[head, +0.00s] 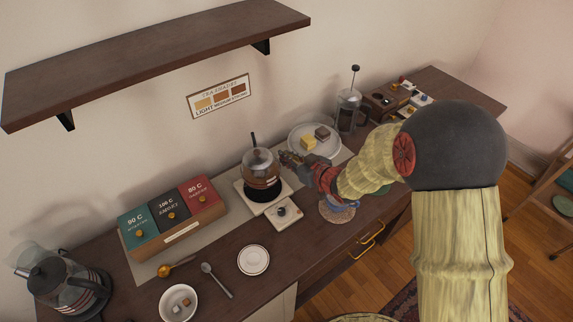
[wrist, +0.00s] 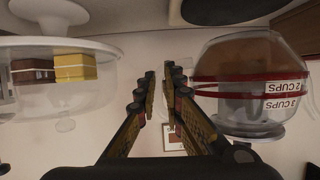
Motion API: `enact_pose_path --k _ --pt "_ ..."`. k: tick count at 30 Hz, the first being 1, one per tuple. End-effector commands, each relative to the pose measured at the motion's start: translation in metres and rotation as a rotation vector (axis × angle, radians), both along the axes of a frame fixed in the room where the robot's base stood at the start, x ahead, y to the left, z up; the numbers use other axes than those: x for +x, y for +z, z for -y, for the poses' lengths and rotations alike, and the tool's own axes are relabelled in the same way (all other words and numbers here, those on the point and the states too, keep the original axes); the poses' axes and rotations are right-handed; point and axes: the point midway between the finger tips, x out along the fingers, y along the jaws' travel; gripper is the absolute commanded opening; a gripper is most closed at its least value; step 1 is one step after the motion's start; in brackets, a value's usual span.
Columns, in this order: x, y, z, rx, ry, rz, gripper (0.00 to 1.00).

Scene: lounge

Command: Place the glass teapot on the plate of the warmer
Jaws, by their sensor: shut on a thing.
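The glass teapot (head: 261,167) has a dark upright stem on top and red bands; brown shows inside it. The warmer (head: 245,192) is a pale square base with a black round plate (head: 266,194). The teapot is over this plate in the head view; I cannot tell whether it touches. In the wrist view, which is upside down, the teapot (wrist: 245,88) is right of my gripper (wrist: 160,78). My gripper (head: 289,160) is beside the teapot's right side and shut, apparently on its handle; the held part is mostly hidden between the fingers.
A cake plate (head: 295,132) stands close behind my gripper, with a French press (head: 347,112) beyond. A control box with a knob (head: 284,213) sits in front of the warmer. Tea boxes (head: 171,215) stand left. A small saucer (head: 254,260) and bowl (head: 179,302) are in front.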

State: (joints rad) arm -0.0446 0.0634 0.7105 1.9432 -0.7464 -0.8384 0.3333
Motion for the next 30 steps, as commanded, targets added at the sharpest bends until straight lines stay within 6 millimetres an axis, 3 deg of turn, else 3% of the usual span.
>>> enact_pose_path --k 9,22,23,30 --pt "0.007 -0.036 -0.002 0.002 0.000 0.002 0.00" --pt "0.007 -0.041 -0.002 0.002 0.000 0.002 0.00" --pt "0.006 -0.042 -0.002 0.000 0.000 0.000 0.10" --pt "0.006 -0.041 -0.002 0.000 0.000 0.000 0.24"
